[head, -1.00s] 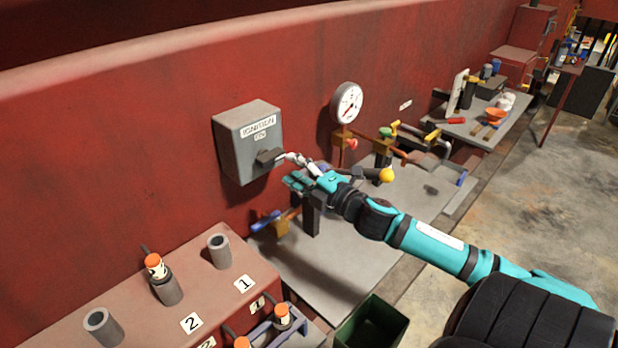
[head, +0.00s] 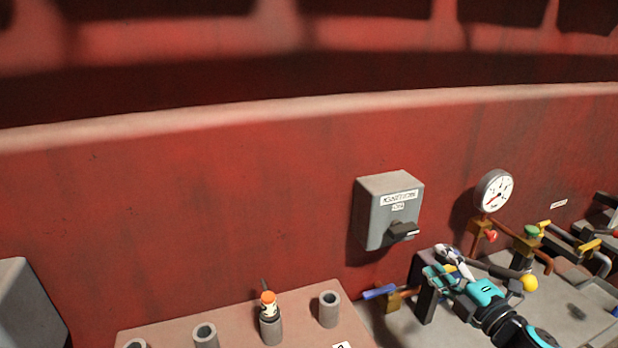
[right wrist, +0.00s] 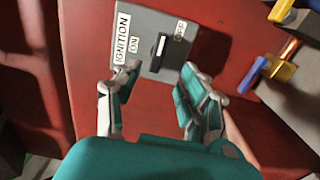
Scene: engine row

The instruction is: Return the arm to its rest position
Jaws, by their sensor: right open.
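My right gripper (head: 447,264) is open and empty. It is a teal and white gripper, below and to the right of the grey ignition box (head: 382,216) on the red wall. The box carries an IGNITION label and a dark switch knob (head: 403,231). In the right wrist view, the two fingers (right wrist: 155,105) stand spread apart in front of the box, with the knob (right wrist: 159,46) beyond them and an ON label beside it. The gripper is apart from the knob. My left gripper is not in view.
A round pressure gauge (head: 495,191), a red-handled valve (head: 490,236), a yellow ball-ended lever (head: 529,283) and a blue-handled valve (head: 380,292) crowd around the right arm. An orange-topped plug (head: 268,304) stands in one of several grey tubes on the block. The upper wall is clear.

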